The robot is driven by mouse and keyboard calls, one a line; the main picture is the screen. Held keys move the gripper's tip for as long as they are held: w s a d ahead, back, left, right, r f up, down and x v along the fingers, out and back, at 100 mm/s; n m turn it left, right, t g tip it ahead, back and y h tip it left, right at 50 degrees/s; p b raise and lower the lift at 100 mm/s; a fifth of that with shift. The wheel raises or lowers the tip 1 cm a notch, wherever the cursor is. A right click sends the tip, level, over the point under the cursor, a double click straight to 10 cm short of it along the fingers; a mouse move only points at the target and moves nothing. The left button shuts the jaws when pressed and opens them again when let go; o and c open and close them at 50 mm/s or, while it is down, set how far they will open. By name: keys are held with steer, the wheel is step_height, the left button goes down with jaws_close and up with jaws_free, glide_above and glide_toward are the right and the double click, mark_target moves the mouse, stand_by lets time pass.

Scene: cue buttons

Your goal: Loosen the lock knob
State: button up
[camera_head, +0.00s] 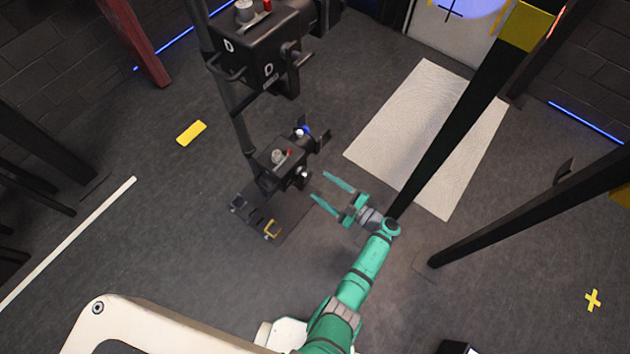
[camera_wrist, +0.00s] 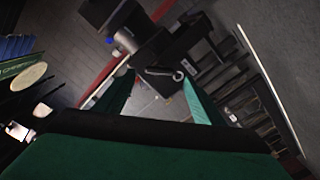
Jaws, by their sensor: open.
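A black device (camera_head: 280,160) is mounted low on a dark upright pole. It carries a grey knob (camera_head: 278,157) on top, a small red part beside it, and a blue and white part at its far side. I cannot tell which part is the lock knob. My green gripper (camera_head: 319,186) is open and empty, just right of this device, with its fingers towards it and apart from it. In the wrist view the two fingers (camera_wrist: 160,92) are spread, with a dark body bearing a grey curved piece (camera_wrist: 165,73) beyond them.
A larger black box (camera_head: 262,48) with lever handles sits higher on the same pole. A base plate (camera_head: 270,215) with small clamps lies below. Dark posts (camera_head: 530,215) stand to the right. A pale mat (camera_head: 430,135) lies behind; the left floor is mostly clear.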

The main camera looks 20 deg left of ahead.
mark_target(307, 176)
steer(key=shift+x, duration=2.25)
steer(key=c, duration=1)
